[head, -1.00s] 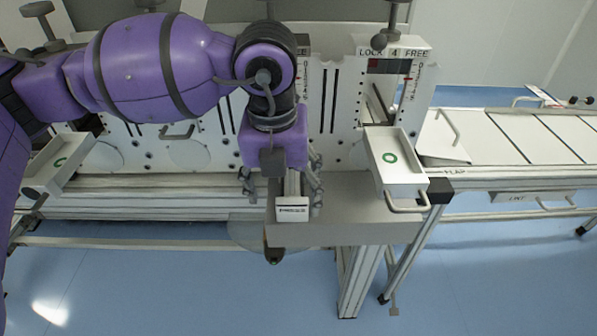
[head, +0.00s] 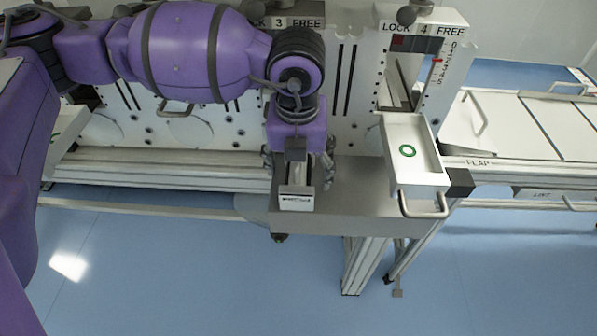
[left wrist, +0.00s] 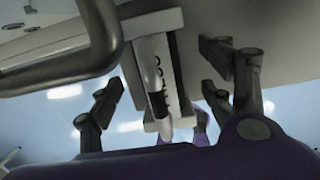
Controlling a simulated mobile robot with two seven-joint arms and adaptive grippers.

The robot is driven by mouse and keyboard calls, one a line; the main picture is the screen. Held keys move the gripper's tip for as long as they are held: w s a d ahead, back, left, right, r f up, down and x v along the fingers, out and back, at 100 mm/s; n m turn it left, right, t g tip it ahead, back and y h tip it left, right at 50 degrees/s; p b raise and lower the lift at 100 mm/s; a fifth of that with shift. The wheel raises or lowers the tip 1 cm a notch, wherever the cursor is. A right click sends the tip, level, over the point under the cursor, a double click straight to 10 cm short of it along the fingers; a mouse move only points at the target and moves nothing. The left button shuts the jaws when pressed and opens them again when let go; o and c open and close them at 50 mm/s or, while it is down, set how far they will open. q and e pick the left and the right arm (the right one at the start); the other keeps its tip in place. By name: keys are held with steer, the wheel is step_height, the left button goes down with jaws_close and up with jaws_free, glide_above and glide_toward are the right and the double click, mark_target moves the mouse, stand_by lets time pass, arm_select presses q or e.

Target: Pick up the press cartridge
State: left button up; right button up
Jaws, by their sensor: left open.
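The press cartridge (head: 296,200) shows in the head view as a narrow pale block with a white, dark-lettered end label, at the grey shelf's left end. In the left wrist view the cartridge (left wrist: 152,72) is a white body with dark lettering and a rounded tip. My left gripper (head: 299,175) is directly over it, its fingers spread to either side. In the left wrist view the open fingers (left wrist: 172,90) stand apart from the cartridge with gaps on both sides. The cartridge's rear part is hidden under my gripper. My right gripper is not in view.
A white panel with slots (head: 355,110) rises behind. A conveyor-like table (head: 530,130) stands at right. Blue floor (head: 180,265) is open in front.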

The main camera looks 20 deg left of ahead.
arm_select(q)
steer(key=shift+f, duration=0.15)
steer(key=c, duration=1.7)
steer(key=shift+o, duration=0.2)
